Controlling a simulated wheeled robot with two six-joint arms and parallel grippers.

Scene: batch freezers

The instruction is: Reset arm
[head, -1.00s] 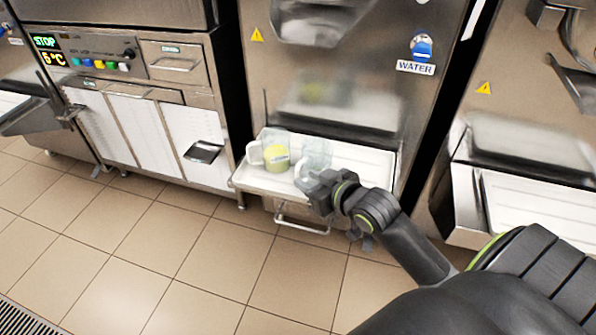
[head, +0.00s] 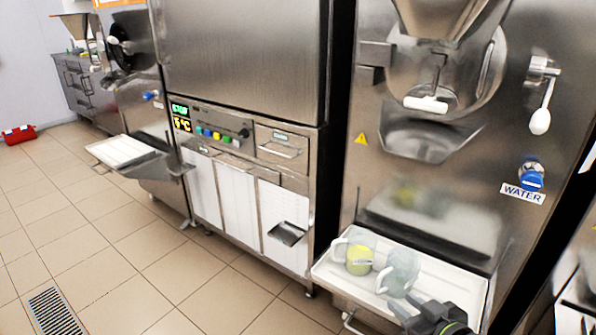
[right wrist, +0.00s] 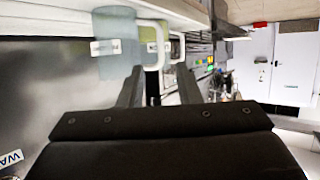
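My right gripper (head: 418,314) is at the bottom right of the head view, just in front of the tray under the batch freezer. In the right wrist view its two fingers (right wrist: 158,72) stand apart with nothing gripped between them. A clear jug (head: 402,268) stands upright on the tray close to the gripper; its white handle shows just beyond the fingers in the right wrist view, where the jug (right wrist: 115,45) is at the upper left. A second jug with yellow-green contents (head: 359,262) stands to its left. My left gripper is not in view.
The white tray (head: 455,287) juts out below the freezer front. A steel cabinet with white panels (head: 238,212) is to the left, and another tray (head: 122,150) sticks out farther left. The tiled floor (head: 120,265) is clear, apart from a red box (head: 19,134) far back.

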